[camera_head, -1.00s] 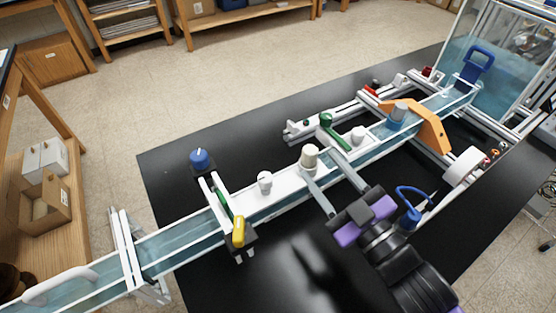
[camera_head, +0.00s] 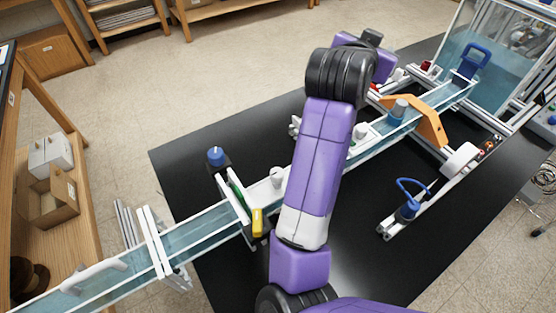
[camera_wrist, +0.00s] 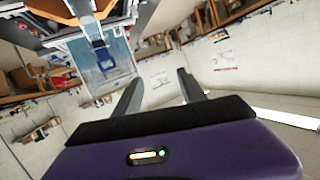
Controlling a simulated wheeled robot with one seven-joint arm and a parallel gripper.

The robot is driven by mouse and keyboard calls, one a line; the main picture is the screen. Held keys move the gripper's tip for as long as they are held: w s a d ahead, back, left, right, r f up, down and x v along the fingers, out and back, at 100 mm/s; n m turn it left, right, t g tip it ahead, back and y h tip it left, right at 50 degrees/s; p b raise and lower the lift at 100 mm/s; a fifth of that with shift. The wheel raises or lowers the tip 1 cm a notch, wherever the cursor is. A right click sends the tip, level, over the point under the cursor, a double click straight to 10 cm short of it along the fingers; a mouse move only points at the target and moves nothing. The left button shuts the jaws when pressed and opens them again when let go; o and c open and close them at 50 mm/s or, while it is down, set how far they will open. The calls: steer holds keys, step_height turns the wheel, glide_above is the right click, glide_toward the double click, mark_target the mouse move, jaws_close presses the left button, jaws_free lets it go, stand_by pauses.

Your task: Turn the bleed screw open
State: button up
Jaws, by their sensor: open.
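I cannot tell which of the small fittings on the frame is the bleed screw. A clear water channel (camera_head: 200,232) runs across the black table, carrying a white knob (camera_head: 277,178) and a grey-blue knob (camera_head: 398,110). A blue knob (camera_head: 215,156) and a yellow handle (camera_head: 257,222) sit at its left part. My gripper (camera_wrist: 160,77) is open and empty in the wrist view, its fingers apart with only the wall and room behind them. In the head view my arm rises over the channel and hides its middle; the fingertips are not visible there.
An orange bridge (camera_head: 432,122), a blue gate handle (camera_head: 472,62) and a water tank stand at the right. A blue-hosed fitting (camera_head: 408,210) and a white cylinder (camera_head: 460,160) lie nearer. The black table (camera_head: 370,245) is bare at the front.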

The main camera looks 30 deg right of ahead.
steer(key=a+f+m+g+y, duration=0.2)
steer(key=a+f+y, duration=0.1)
steer(key=m+g+y+p, duration=0.2)
steer(key=g+y, duration=0.3)
steer(key=y, duration=0.5)
glide_above(278, 172)
step_height(278, 172, down, 6)
steer(key=shift+d+r, duration=0.1)
steer(key=shift+r, duration=0.05)
step_height(278, 172, down, 8)
steer(key=b, duration=0.6)
steer(key=shift+r, duration=0.1)
jaws_close()
